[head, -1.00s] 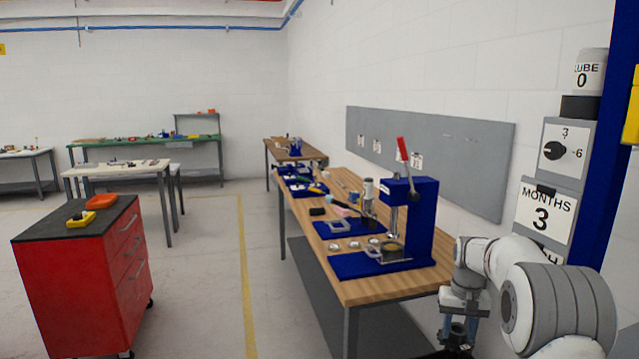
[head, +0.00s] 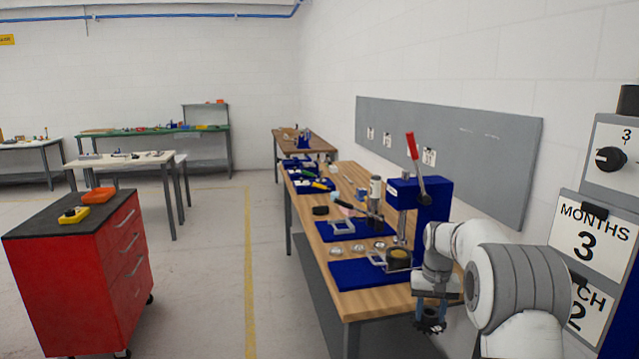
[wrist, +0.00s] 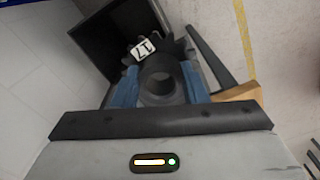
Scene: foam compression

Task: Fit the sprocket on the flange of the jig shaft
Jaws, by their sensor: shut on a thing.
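My gripper (head: 431,310) is at the lower right of the head view, in front of the near end of the wooden workbench. Its blue fingers are shut on a dark toothed sprocket (head: 430,323). In the wrist view the sprocket (wrist: 158,62) sits between the fingers, with a round hub and bore facing the camera and a white tag reading 17. The sprocket is held in the air, clear of the bench top. I cannot make out the jig shaft or its flange in either view.
The workbench (head: 385,303) carries a blue press (head: 432,205) with a red-handled lever, blue mats (head: 350,275), small metal parts and trays. A grey board hangs on the wall behind. A red drawer cabinet (head: 85,270) stands left, with open floor between.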

